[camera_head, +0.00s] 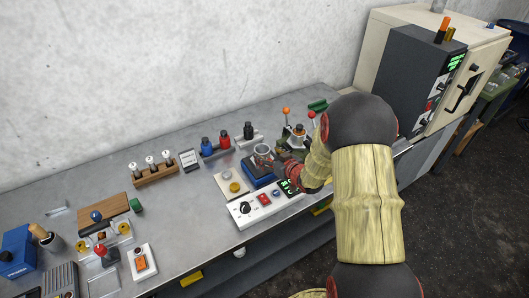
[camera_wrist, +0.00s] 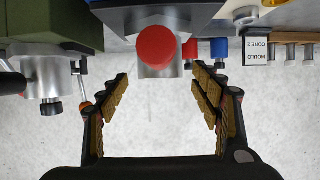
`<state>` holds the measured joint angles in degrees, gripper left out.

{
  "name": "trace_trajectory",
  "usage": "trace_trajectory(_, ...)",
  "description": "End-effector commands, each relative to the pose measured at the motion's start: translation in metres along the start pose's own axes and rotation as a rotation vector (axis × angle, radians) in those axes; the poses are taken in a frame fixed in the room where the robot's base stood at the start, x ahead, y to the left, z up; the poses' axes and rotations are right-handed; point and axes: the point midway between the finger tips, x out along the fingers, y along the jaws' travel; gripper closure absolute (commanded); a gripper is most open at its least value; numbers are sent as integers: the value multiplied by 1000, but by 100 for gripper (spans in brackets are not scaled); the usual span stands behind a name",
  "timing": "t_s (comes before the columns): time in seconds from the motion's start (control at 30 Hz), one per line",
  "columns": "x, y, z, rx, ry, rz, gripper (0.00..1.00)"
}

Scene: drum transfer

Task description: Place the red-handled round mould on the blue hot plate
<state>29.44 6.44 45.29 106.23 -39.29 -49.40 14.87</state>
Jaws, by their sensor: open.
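The round mould (camera_head: 262,152), a grey metal ring, sits on top of the blue hot plate (camera_head: 258,174) in the head view. In the wrist view its red handle (camera_wrist: 156,46) points at me, with a grey metal part behind it. My gripper (camera_wrist: 160,80) is open, its two fingers apart on either side of the handle's line, touching nothing that I can see. In the head view my gripper (camera_head: 286,166) is just right of the mould and partly hides the handle. The mould's contact with the plate is too small to judge exactly.
A white control box (camera_head: 264,206) stands in front of the plate. Red and blue cylinders (camera_head: 215,144) and a labelled card (camera_head: 189,159) are behind and left. A green device with levers (camera_head: 297,137) stands close behind my gripper.

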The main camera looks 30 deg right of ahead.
Motion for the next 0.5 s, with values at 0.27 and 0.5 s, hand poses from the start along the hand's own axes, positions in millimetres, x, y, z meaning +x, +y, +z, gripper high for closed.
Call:
trace_trajectory(0.27,-57,1,-1,1,-1,2,35)
trace_trajectory(0.5,-81,0,-1,-2,-1,1,35)
